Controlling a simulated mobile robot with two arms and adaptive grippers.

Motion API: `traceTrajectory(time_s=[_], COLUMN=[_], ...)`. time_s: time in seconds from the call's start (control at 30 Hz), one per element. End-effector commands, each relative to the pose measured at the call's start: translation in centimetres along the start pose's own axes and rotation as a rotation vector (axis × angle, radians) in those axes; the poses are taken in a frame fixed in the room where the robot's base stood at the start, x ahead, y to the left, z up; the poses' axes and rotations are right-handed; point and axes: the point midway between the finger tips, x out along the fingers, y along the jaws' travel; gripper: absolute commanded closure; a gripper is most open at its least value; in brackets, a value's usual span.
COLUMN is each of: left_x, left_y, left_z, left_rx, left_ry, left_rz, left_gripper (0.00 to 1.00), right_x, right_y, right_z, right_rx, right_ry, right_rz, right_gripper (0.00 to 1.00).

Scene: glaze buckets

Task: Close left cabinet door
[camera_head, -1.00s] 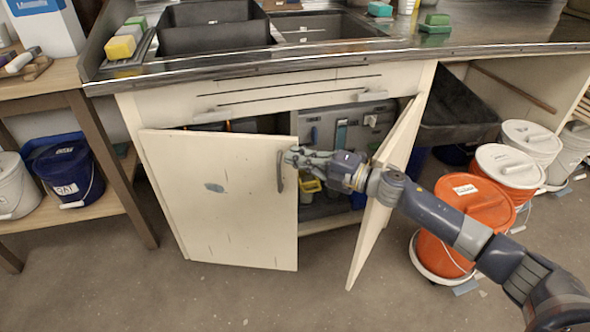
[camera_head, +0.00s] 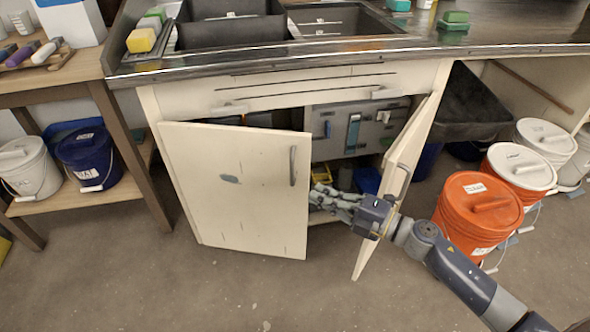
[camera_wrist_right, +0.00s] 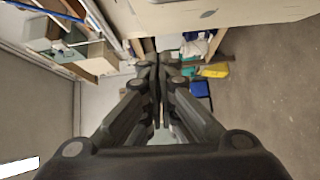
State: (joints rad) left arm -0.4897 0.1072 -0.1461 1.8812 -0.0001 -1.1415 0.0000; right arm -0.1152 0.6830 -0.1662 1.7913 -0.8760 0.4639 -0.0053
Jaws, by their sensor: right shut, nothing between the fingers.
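The left cabinet door (camera_head: 236,190) is cream coloured with a grey vertical handle (camera_head: 293,166) near its right edge. It stands partly open, with a gap behind its top edge. The right cabinet door (camera_head: 392,190) is swung out further, nearly edge-on. My right gripper (camera_head: 322,197) is shut and empty, in the opening between the two doors, just right of the left door's free edge. In the right wrist view its fingers (camera_wrist_right: 158,65) are together, and a cream panel (camera_wrist_right: 215,12) crosses the top. I cannot tell whether the gripper touches the left door. My left gripper is not in view.
The sink counter (camera_head: 330,50) overhangs the cabinet. Orange buckets (camera_head: 475,212) stand on the floor at the right, near my right arm. A wooden shelf (camera_head: 70,195) with white and blue buckets is at the left. The floor before the left door is clear.

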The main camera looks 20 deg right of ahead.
Motion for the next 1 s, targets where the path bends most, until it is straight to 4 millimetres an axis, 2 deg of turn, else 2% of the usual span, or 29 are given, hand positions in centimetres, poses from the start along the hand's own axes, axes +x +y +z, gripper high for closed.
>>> traceTrajectory(time_s=[0.53,0.57,0.63,0.73,1.0], left_x=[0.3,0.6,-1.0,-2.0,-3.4], left_y=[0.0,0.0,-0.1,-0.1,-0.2], left_z=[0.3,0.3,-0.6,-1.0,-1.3], left_rx=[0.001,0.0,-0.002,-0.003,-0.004], left_ry=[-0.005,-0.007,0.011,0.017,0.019], left_rz=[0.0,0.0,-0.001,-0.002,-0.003], left_gripper=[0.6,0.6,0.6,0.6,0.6], right_x=[9.4,9.3,9.4,9.6,9.9], right_y=[0.2,0.0,-0.1,-0.1,0.0], right_z=[0.0,0.6,1.5,2.5,3.8], right_rx=[-0.001,-0.002,-0.002,0.0,0.001], right_ry=[0.002,-0.002,-0.002,-0.001,0.001], right_rz=[0.004,0.001,0.001,0.001,0.001], right_gripper=[1.0,1.0,1.0,1.0,1.0])
